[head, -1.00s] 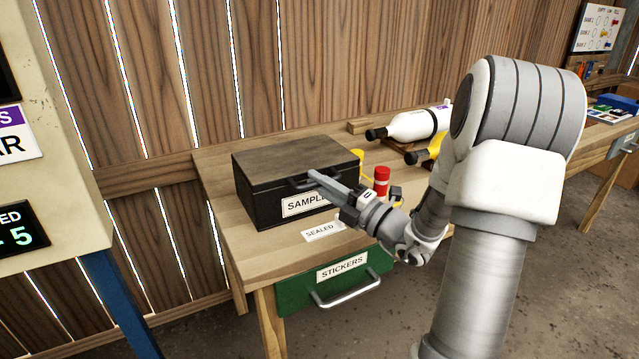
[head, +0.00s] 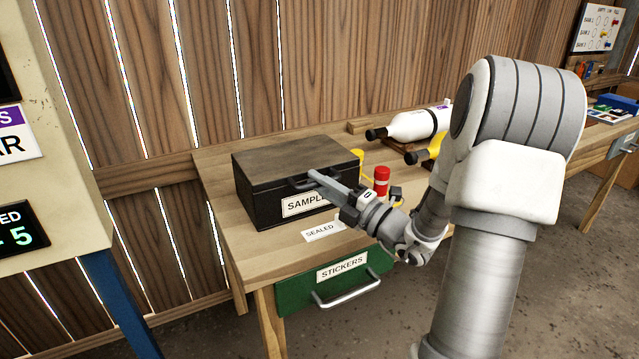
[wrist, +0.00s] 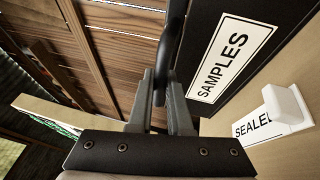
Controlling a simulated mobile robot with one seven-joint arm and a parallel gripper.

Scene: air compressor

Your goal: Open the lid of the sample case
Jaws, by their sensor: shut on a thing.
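The sample case (head: 265,202) is a dark box with a white SAMPLES label, standing on the wooden bench. Its lid (head: 290,162) is down. A dark handle (head: 299,183) is on the front of the lid. My gripper (head: 314,176) is at the front of the case, its fingers shut on the handle. In the wrist view, the handle (wrist: 164,62) runs between the fingertips of my gripper (wrist: 160,85), and the SAMPLES label (wrist: 218,66) on the case's front is to the right. My fingers partly hide the label in the head view.
A white bottle (head: 415,125) lies behind. A green STICKERS drawer (head: 340,282) is below the bench top. The bench's left front corner is clear.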

